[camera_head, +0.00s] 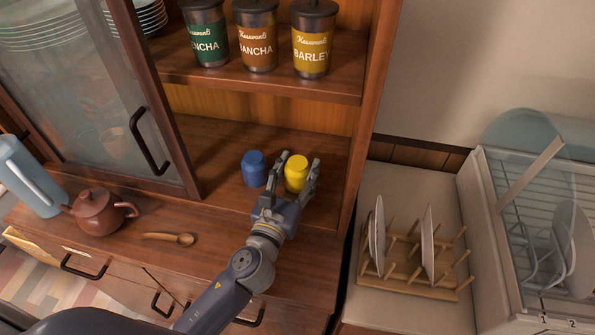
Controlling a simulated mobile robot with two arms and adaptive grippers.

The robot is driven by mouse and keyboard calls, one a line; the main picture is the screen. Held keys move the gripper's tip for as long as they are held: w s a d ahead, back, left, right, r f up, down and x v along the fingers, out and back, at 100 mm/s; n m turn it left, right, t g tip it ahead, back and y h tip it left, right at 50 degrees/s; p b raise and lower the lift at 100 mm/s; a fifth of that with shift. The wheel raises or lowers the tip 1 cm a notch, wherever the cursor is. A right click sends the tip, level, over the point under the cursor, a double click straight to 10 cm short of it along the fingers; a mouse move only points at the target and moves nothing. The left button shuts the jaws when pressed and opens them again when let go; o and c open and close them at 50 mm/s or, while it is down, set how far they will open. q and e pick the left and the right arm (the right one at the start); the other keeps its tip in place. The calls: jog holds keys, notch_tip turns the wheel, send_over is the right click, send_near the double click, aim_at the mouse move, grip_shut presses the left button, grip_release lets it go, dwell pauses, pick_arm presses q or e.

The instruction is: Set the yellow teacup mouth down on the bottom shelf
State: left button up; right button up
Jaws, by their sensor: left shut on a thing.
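The yellow teacup (296,173) is at the bottom shelf (222,148) of the wooden cabinet, in the head view. It looks upright with its narrow end up, seemingly mouth down; its lower part is partly hidden by my fingers. My left gripper (298,177) is shut on the yellow teacup, with a finger on either side of it. I cannot tell whether the cup's rim touches the shelf. A blue cup (254,169) stands just left of it in a similar pose, close to my left finger. My right gripper is not in view.
The shelf above holds tea canisters (256,38). A glass cabinet door (100,95) with a dark handle is at left. A brown teapot (100,211) and a wooden spoon (168,238) lie on the ledge. A plate rack (408,277) and a dish dryer (478,225) stand at right.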

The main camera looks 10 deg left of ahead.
aim_at(295, 190)
pick_arm(q)
jog(key=f, duration=0.2)
jog(key=shift+s+d+f+g, duration=0.1)
jog(key=shift+s+f+g, duration=0.15)
jog(key=shift+f+g, duration=0.1)
jog(key=o, duration=1.3)
jog(key=shift+o, duration=0.2)
jog(key=shift+s+f, duration=0.2)
jog(key=shift+s, duration=0.3)
jog(key=s+r, duration=0.1)
jog(key=s, duration=0.2)
jog(key=s+a, duration=0.1)
jog(key=s, duration=0.3)
jog(key=s+r, duration=0.1)
jog(key=s, duration=0.2)
jog(key=shift+s+a+r, duration=0.25)
jog(key=shift+a+r, duration=0.05)
jog(key=shift+a, duration=0.1)
